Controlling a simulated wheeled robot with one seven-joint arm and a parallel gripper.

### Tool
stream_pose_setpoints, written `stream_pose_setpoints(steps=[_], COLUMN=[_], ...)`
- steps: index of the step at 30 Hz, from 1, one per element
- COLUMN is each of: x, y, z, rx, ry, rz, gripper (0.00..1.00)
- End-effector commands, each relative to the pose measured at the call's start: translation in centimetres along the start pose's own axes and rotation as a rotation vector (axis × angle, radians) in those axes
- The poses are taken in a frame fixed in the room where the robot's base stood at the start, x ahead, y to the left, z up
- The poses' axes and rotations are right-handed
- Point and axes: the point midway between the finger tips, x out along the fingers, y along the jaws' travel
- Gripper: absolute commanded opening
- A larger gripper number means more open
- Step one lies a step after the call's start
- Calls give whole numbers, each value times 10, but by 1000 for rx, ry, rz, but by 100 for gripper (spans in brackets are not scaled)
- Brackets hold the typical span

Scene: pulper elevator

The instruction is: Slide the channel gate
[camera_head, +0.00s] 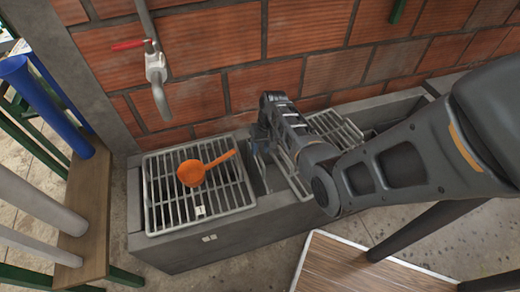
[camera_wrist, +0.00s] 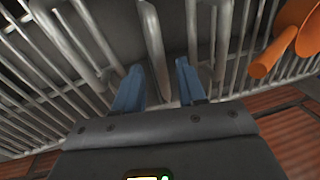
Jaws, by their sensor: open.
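The grey concrete channel (camera_head: 200,252) runs along the foot of the brick wall. My gripper (camera_head: 261,138) is over its middle gap, between the two metal grates, and largely hides what is there. The channel gate cannot be clearly told apart in the head view. In the wrist view my gripper's two blue fingers (camera_wrist: 160,84) are apart. A thick, curved grey metal bar (camera_wrist: 152,35) runs down between them, perhaps the gate's handle. I cannot tell whether either finger touches it. Nothing is clamped.
An orange ladle (camera_head: 192,172) lies on the left grate (camera_head: 165,215), close to my gripper. The right grate (camera_head: 338,130) lies beneath my arm. A tap (camera_head: 156,70) with a red lever hangs above the channel. A wooden bench (camera_head: 88,205) stands at left.

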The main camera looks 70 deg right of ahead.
Motion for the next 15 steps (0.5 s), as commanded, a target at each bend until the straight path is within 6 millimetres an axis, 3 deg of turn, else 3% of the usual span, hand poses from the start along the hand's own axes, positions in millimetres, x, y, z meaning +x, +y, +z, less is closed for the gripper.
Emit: stream_pose_setpoints(steps=[6, 15], x=[-39, -59], y=[0, 0], z=[0, 0], rx=[0, 1], ry=[3, 0], rz=[1, 0], gripper=[40, 40])
